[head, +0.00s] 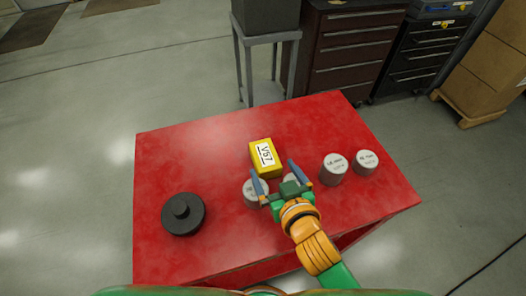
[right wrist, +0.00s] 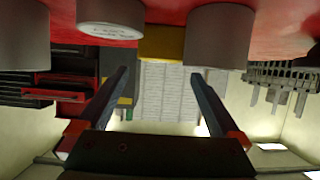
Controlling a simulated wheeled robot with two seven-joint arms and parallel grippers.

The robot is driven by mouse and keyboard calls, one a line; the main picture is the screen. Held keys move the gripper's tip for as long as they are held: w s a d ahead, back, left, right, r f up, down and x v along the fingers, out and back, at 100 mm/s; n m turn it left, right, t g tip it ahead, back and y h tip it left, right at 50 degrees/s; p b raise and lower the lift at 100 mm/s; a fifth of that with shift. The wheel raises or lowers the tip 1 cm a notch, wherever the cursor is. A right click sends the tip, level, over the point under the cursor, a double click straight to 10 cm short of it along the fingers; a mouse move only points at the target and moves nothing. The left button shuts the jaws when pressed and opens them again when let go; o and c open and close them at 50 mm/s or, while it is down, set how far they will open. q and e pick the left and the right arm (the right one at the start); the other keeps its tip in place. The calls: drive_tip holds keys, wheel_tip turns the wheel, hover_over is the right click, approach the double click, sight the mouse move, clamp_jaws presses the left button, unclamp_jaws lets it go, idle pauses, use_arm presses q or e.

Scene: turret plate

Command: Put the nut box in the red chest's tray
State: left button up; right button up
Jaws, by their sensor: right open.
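A yellow box (head: 265,158) with a white label reading "V57" stands on the red chest's flat top (head: 190,150), near the middle; I take it to be the nut box. My right gripper (head: 273,169) is open, its two fingers pointing at the box from the near side, apart from it as far as I can tell. In the right wrist view the yellow box (right wrist: 162,44) shows at the top, beyond the gap between the fingers (right wrist: 157,72). No separate tray can be made out. My left gripper is out of view.
Several grey lidded cans stand on the red top: one left of my gripper (head: 250,194), one partly hidden behind it, two to its right (head: 333,170). A black round knobbed part (head: 183,214) sits at left. Drawer cabinets (head: 350,50) stand behind. The back-left of the top is clear.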

sight(266, 158)
drive_tip(key=x, duration=0.8)
drive_tip(key=shift+f, duration=0.15)
clamp_jaws()
